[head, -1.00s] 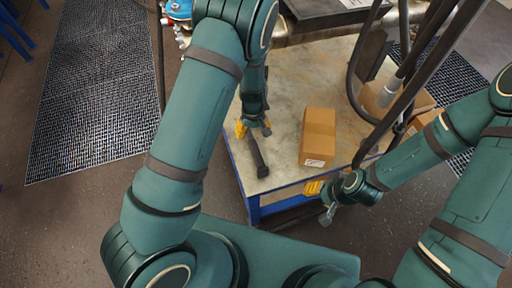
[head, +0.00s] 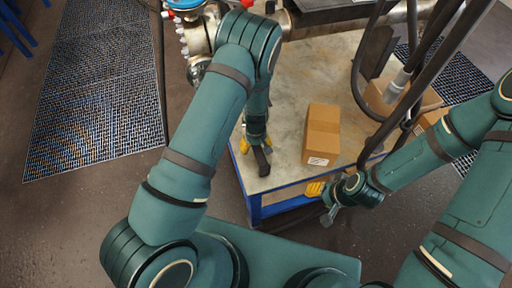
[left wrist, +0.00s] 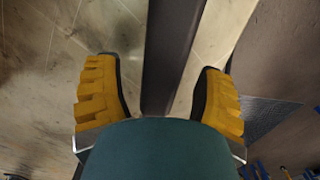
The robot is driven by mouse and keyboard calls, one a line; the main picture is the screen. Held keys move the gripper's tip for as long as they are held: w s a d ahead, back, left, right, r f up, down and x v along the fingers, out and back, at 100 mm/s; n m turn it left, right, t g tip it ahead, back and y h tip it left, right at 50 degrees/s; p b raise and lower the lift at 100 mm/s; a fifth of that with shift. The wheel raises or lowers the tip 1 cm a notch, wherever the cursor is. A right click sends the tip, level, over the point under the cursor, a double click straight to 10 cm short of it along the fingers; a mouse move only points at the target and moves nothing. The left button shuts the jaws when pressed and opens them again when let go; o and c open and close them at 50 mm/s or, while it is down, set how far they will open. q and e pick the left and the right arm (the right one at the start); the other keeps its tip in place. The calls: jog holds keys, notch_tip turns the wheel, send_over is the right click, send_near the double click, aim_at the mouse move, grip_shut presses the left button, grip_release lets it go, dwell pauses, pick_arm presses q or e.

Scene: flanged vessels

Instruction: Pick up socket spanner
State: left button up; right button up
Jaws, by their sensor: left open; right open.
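The socket spanner, a dark bar (head: 262,161), lies on the worn table top near its front left edge. My left gripper (head: 256,146) is over it and hides most of its length; only the near end shows in the head view. In the left wrist view the spanner (left wrist: 172,55) runs between the two open yellow fingers of my left gripper (left wrist: 165,92), with a gap on each side. Its lower part there is hidden behind my own gripper body. My right gripper (head: 322,200) is open and empty, off the table's front edge.
A cardboard box (head: 321,135) stands on the table (head: 285,90) just right of the spanner. More cartons (head: 388,98) and dark hoses (head: 358,75) are at the right. A metal flanged vessel (head: 198,38) is at the back left. A floor grating (head: 95,90) lies left.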

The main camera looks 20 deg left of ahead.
pick_arm(q)
jog(key=shift+f, duration=0.6)
grip_shut()
jog(key=shift+r, duration=0.1)
